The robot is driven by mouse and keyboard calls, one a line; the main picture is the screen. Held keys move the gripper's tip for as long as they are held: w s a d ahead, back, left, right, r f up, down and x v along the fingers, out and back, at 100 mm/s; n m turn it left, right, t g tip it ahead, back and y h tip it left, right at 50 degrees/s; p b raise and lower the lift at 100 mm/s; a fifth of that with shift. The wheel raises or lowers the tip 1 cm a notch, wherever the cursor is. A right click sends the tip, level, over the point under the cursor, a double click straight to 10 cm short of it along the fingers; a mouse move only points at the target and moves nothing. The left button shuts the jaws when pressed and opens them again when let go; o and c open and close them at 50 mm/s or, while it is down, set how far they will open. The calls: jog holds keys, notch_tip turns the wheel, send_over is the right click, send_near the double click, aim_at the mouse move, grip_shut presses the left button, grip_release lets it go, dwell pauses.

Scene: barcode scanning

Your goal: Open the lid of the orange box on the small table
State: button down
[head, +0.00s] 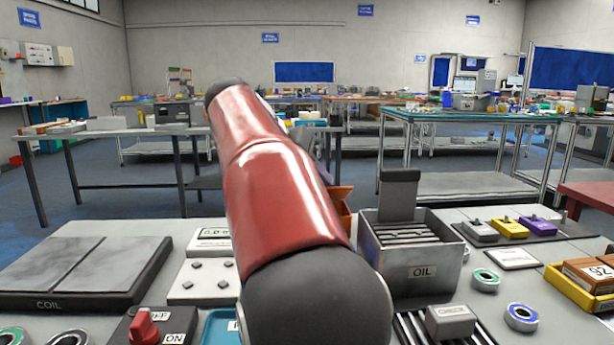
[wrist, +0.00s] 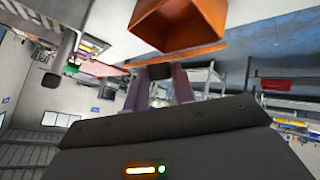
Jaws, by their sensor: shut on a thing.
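The orange box (wrist: 178,25) shows at the top of the wrist view, with its darker hollow inside seen. A thin orange strip, which looks like its lid (wrist: 190,52) seen edge-on, lies just below, across the front of my fingers. My gripper (wrist: 161,76) has its two fingers on either side of a small dark block at this strip, apparently the lid's handle, and is shut on it. In the head view my red arm covers most of the box, and only a bit of orange (head: 342,193) shows at its right edge. My gripper is hidden there.
A grey metal bin marked OIL (head: 422,272) stands close to the right of the box. A dark COIL plate (head: 80,265) lies at the left. A red switch (head: 143,328), a yellow tray (head: 582,292) and tape rolls (head: 522,318) stand around the near table.

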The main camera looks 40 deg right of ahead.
jog(key=shift+w+d+r, duration=0.15)
dwell(0.5)
jog(key=c, duration=1.1)
grip_release()
jog(key=shift+c, duration=0.2)
jog(key=shift+r, duration=0.1)
